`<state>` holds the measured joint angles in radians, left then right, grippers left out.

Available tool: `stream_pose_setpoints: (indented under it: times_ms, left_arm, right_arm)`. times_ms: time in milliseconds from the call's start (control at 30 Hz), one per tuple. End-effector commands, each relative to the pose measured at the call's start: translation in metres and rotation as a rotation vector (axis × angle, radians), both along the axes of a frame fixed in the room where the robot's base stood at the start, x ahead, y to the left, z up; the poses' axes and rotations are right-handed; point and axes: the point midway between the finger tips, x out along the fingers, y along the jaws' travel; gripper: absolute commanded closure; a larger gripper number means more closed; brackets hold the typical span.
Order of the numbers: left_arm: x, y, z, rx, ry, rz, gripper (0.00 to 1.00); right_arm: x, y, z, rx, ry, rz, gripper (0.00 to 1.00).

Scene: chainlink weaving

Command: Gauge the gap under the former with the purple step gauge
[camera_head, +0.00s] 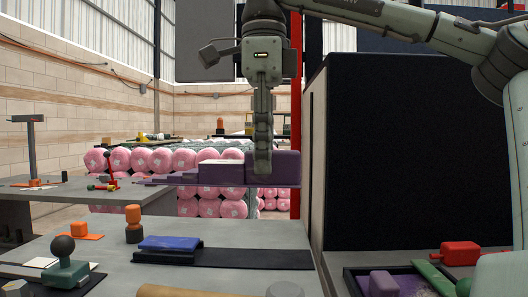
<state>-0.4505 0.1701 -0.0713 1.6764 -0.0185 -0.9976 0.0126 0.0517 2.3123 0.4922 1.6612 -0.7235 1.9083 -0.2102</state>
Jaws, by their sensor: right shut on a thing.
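The purple step gauge (286,167) is held level in the air by my right gripper (262,166). It has a thick block at its right end and steps down to a thin tip at the left. A pale label shows on its top. My right gripper points down and is shut on the thick end; its fingers hide part of the block. The gauge is above the back edge of the near bench. I cannot tell for sure which thing is the former; a grey post with an overhanging top (31,144) stands at far left. My left gripper is not in view.
The near grey bench (230,234) holds a blue block (171,243) on a black strip, an orange piece (133,222) and a dark-knobbed green tool (65,268). A tall black panel (400,150) stands at right, above a tray. Pink rolls (160,160) are stacked behind.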

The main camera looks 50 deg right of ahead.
Motion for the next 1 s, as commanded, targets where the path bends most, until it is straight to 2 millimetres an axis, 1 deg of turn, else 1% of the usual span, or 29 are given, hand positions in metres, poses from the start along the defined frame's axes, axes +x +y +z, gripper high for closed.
stream_pose_setpoints:
  times_ms: [67,133,167,233,367,400,500,600,700,800,1000]
  left_arm:
    - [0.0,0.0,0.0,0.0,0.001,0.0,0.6]
    - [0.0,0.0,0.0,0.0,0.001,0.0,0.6]
    - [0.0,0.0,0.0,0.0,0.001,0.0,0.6]
    - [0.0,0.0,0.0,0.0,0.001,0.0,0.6]
    - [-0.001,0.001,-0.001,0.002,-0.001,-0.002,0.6]
    - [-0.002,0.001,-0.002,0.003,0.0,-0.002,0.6]
    - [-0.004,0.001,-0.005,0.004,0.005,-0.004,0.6]
    - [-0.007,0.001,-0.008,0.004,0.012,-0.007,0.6]
    - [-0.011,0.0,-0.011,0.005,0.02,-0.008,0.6]
    - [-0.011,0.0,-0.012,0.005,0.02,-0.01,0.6]
    - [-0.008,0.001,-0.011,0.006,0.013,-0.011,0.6]
  right_arm:
    - [0.0,-0.001,0.0,0.001,-0.001,-0.001,1.0]
    - [0.002,-0.006,-0.004,0.002,-0.001,-0.003,1.0]
    - [0.003,-0.01,-0.007,0.004,-0.002,-0.003,1.0]
    - [0.007,-0.024,-0.018,0.006,-0.006,-0.007,1.0]
    - [0.014,-0.061,-0.049,0.009,-0.011,-0.007,1.0]
    - [0.016,-0.072,-0.06,0.01,-0.012,-0.004,1.0]
    - [0.018,-0.099,-0.087,0.008,-0.011,0.009,1.0]
    - [0.018,-0.119,-0.11,0.006,-0.008,0.024,1.0]
    - [0.017,-0.133,-0.126,0.004,-0.005,0.036,1.0]
    - [0.016,-0.139,-0.134,0.002,-0.003,0.044,1.0]
    - [0.016,-0.14,-0.136,0.0,-0.002,0.046,1.0]
